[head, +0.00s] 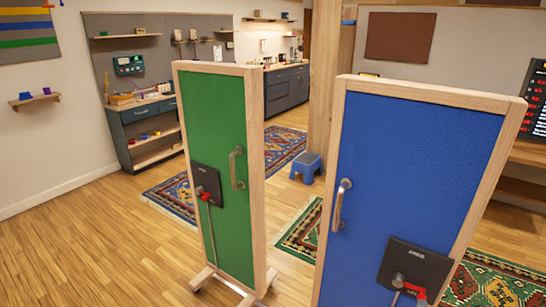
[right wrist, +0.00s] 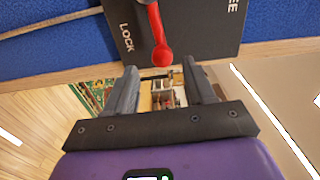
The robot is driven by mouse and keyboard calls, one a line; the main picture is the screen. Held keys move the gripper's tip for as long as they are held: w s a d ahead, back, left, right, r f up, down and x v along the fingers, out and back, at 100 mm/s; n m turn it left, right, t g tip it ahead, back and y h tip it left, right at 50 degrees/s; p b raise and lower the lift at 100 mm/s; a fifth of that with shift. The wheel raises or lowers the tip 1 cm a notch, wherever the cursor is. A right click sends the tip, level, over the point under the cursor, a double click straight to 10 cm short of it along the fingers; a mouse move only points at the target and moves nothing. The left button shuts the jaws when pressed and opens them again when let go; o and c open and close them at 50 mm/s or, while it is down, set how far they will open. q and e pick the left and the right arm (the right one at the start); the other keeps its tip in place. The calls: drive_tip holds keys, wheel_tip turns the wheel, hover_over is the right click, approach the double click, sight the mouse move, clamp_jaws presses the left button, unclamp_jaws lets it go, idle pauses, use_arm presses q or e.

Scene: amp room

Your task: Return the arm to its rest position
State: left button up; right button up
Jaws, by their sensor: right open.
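My right gripper (right wrist: 160,72) shows in the right wrist view with its two dark fingers apart and nothing held between them. The red lever (right wrist: 156,30) with its round knob hangs just beyond the fingertips, and I see no contact. The lever sits on a dark plate (right wrist: 200,28) marked LOCK, with part of a second word at the right edge. My left gripper is not in view.
A blue panel (head: 408,165) in a wooden frame stands at right front, with a metal handle (head: 341,205) and dark lever plate (head: 414,268). A green panel (head: 218,135) on a wheeled base stands left of it. A blue stool (head: 306,166) is behind. Wooden floor (head: 90,245) at left is clear.

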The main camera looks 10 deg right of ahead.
drive_tip(key=w+a+f+n+g+y+p, duration=0.1)
drive_tip(key=w+a+f+n+y, duration=0.2)
drive_tip(key=a, duration=0.5)
drive_tip(key=a+f+n+y+p, duration=0.1)
drive_tip(key=a+f+n+y, duration=0.3)
drive_tip(key=a, duration=0.3)
drive_tip(key=w+a+f+n+g+y, duration=0.1)
drive_tip(key=w+a+f+n+y, duration=0.2)
drive_tip(key=a, duration=0.5)
drive_tip(key=s+a+f+n+g+y+p, duration=0.2)
drive_tip(key=s+a+f+n+g+y, duration=0.2)
drive_tip(key=s+a, duration=1.6)
drive_tip(key=n+g+y, duration=0.3)
drive_tip(key=n+g, duration=0.3)
drive_tip(key=n, duration=0.4)
drive_tip(key=shift+p, duration=0.35)
drive_tip(key=shift+w, duration=0.1)
drive_tip(key=shift+c, duration=1.1)
drive_tip(key=shift+d, duration=0.15)
